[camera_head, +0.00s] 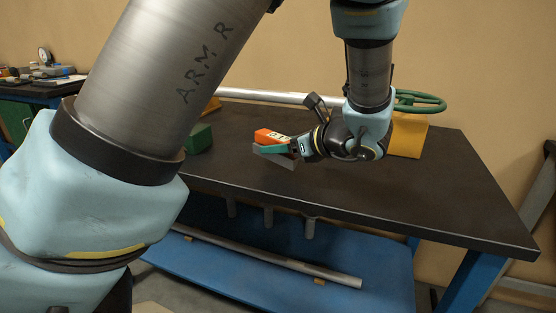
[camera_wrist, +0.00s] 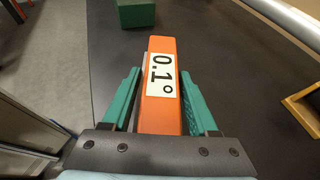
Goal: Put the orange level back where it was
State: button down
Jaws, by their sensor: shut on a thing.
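The orange level (camera_head: 266,135) is a bar with a white label. In the wrist view the level (camera_wrist: 160,110) lies lengthwise between the two green fingers, and its label reads "0.1°". My gripper (camera_head: 275,147) is shut on the level, above the dark tabletop near its front edge. In the wrist view my gripper (camera_wrist: 160,85) has one finger on each side of the level. I cannot tell how far the level is above the table.
A dark workbench (camera_head: 420,195) has free room to the right. A green block (camera_head: 199,138) stands at left. A silver pipe (camera_head: 265,97) runs along the back, with a yellow block (camera_head: 408,135) and a green handwheel (camera_head: 418,101) at right. A blue lower shelf (camera_head: 380,270) holds a rod.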

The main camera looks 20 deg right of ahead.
aim_at(280, 171)
jog(key=shift+f, duration=1.7)
jog(key=shift+f, duration=0.1)
jog(key=shift+c, duration=0.8)
grip_release()
jog(key=shift+s+d+r, duration=0.15)
jog(key=shift+r, duration=0.05)
jog(key=v, duration=1.1)
jog(key=shift+s+d+r+b, duration=0.1)
jog(key=shift+s+r+b, duration=0.1)
jog(key=shift+b, duration=0.2)
